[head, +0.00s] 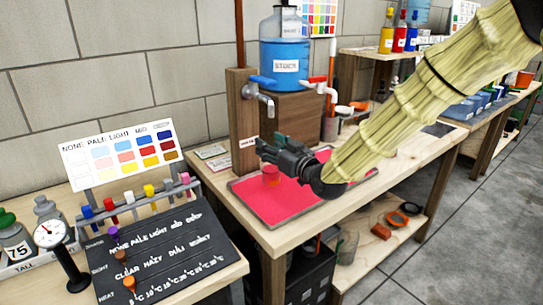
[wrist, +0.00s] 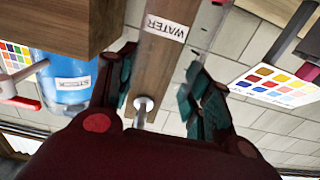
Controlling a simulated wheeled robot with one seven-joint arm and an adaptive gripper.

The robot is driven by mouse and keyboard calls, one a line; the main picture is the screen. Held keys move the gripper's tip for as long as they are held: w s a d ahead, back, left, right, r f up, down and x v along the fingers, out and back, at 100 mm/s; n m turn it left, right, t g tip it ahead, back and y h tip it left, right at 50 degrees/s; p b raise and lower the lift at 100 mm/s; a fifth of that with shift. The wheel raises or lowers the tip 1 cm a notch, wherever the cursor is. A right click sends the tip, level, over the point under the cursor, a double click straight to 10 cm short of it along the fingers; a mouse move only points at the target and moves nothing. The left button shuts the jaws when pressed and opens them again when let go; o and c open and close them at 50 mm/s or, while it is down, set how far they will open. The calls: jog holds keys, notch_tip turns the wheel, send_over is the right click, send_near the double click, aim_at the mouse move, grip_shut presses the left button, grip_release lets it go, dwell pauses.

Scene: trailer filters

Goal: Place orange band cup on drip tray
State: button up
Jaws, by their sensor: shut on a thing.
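The orange band cup (head: 271,179) shows as a small see-through reddish-orange shape over the red drip tray (head: 305,195). My gripper (head: 267,147) is just above it in the head view, pointing left, and is shut on it. The fingers cover the cup's upper part. In the wrist view the two teal-padded fingers (wrist: 158,90) stand apart with the cup not clearly visible between them. I cannot tell whether the cup's base touches the tray.
The wooden post (head: 241,120) with a metal tap (head: 262,94) stands behind my gripper. The STOCK tank (head: 285,50) sits on a wooden block beside it. A dark board with pegs (head: 160,250) and a colour chart (head: 122,158) are at left.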

jog(key=shift+f, duration=1.7)
jog(key=o, duration=1.5)
jog(key=shift+o, duration=0.2)
jog(key=shift+s+d, duration=0.1)
jog(key=v, duration=1.1)
jog(key=shift+s+d, duration=0.2)
jog(key=shift+s, duration=0.1)
